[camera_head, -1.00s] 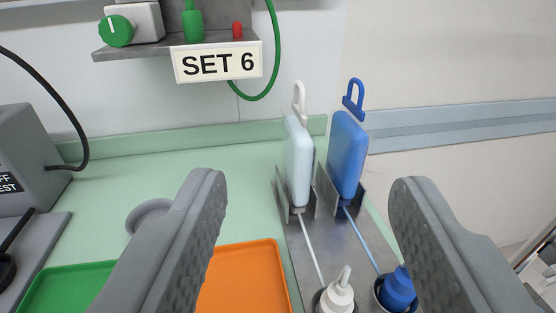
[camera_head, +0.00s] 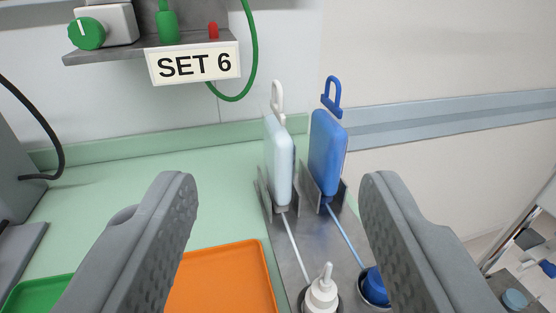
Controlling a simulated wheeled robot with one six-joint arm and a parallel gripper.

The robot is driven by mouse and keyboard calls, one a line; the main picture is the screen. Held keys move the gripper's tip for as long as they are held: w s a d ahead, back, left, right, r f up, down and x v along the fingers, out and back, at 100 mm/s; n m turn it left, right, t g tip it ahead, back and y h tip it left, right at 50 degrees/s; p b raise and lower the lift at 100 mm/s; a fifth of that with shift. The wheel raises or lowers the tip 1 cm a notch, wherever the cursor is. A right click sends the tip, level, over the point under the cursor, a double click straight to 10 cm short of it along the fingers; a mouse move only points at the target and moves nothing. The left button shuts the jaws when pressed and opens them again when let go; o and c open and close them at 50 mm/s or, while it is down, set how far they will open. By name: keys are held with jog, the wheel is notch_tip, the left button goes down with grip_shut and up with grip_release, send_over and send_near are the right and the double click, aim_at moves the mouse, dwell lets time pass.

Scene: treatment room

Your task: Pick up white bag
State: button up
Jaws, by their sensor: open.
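The white bag (camera_head: 279,163) is a pale, slim upright pouch with a white hook (camera_head: 278,101) on top. It stands in a grey metal holder on a metal tray (camera_head: 292,260) at the back of the green counter. A similar blue bag (camera_head: 327,153) with a blue hook stands just to its right in its own holder. My gripper (camera_head: 275,205) is open and empty. Its two grey fingers are in the foreground, left and right of both bags in the picture, and do not appear to touch either.
White (camera_head: 321,293) and blue (camera_head: 374,287) bottles stand at the tray's near end. An orange tray (camera_head: 226,283) and a green tray (camera_head: 36,294) lie left. A shelf (camera_head: 150,47) with a SET 6 sign (camera_head: 193,66) and green cable (camera_head: 253,60) overhangs the upper left.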

notch_tip(320, 180, up, 10)
jog(key=n+g, duration=0.3)
jog(key=g, duration=1.4)
send_over(277, 107)
notch_tip(277, 107, down, 18)
jog(key=shift+r, duration=0.15)
grip_shut()
